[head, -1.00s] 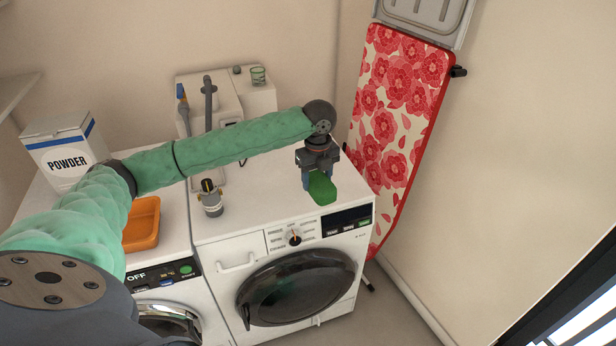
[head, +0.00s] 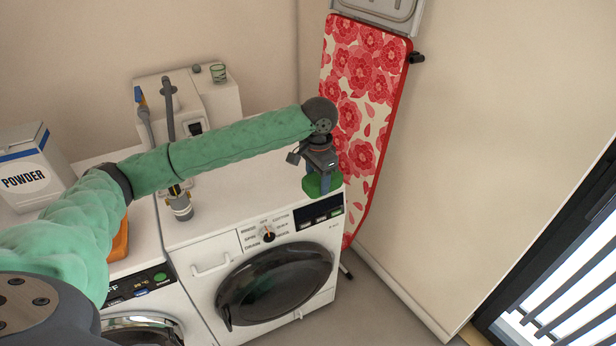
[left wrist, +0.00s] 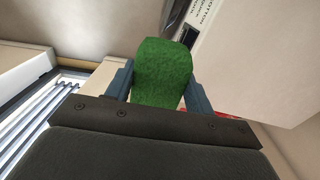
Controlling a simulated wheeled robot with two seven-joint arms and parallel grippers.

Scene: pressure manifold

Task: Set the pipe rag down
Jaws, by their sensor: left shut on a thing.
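The pipe rag is the green cloth piece (head: 316,187) at the right front corner of the right-hand washing machine's top. My left gripper (head: 322,180) is shut on it from above. I cannot tell whether the rag touches the white top. In the left wrist view the rag (left wrist: 163,70) sits between the two blue-grey fingers of the gripper (left wrist: 160,90) and sticks out past them. My right gripper is not in view.
The right washing machine (head: 212,240) has a mostly bare top. A small valve-like fitting (head: 181,209) stands at its left. An orange tray (head: 120,243) and powder box (head: 30,170) are further left. A flowered ironing board (head: 362,85) leans close behind the gripper.

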